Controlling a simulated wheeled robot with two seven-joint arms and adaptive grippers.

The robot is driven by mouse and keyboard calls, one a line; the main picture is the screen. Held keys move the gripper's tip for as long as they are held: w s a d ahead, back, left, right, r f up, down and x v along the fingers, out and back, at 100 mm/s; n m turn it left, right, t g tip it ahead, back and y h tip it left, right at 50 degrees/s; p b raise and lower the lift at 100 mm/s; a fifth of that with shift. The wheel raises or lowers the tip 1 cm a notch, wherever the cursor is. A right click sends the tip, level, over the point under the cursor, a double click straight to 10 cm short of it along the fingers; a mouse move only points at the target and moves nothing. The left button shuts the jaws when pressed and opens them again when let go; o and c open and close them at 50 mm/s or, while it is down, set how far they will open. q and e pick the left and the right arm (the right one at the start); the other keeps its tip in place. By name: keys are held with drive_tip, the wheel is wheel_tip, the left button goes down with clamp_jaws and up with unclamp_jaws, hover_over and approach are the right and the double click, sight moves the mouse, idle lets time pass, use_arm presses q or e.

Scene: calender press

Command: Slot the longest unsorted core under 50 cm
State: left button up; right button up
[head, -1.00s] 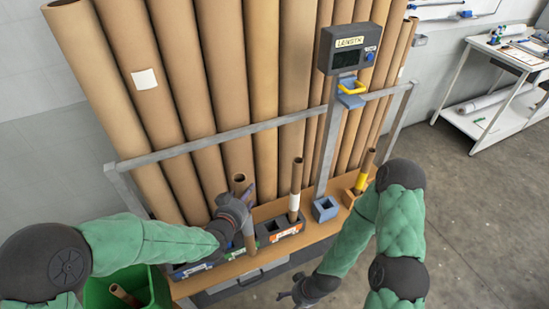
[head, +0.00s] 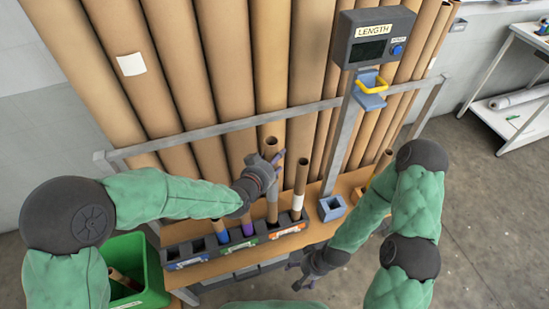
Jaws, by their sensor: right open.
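My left gripper (head: 277,160) is shut around a plain brown core (head: 272,205), which stands nearly upright. The core's lower end is at the left slot of the orange-labelled holder (head: 287,231); how deep it sits I cannot tell. A white-banded core (head: 300,180) stands in the slot to its right. My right gripper (head: 300,281) is open and empty, low in front of the bench.
The length gauge (head: 374,40) stands on a post with a yellow handle; its blue-grey socket (head: 332,207) is empty. A yellow-marked core (head: 383,164) stands farther right. A green bin (head: 150,262) at lower left holds a core. Tall tubes lean behind a rail.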

sight(271, 188)
use_arm(q)
drive_tip(key=shift+f+b, duration=0.7)
drive_tip(key=shift+f, duration=0.65)
wheel_tip(271, 188, down, 6)
drive_tip(key=b, duration=0.6)
drive_tip(key=shift+f+b, duration=2.1)
drive_tip(key=shift+f, duration=0.35)
drive_tip(key=o, duration=1.7)
drive_tip(key=v, duration=1.2)
drive_tip(key=shift+r, duration=0.15)
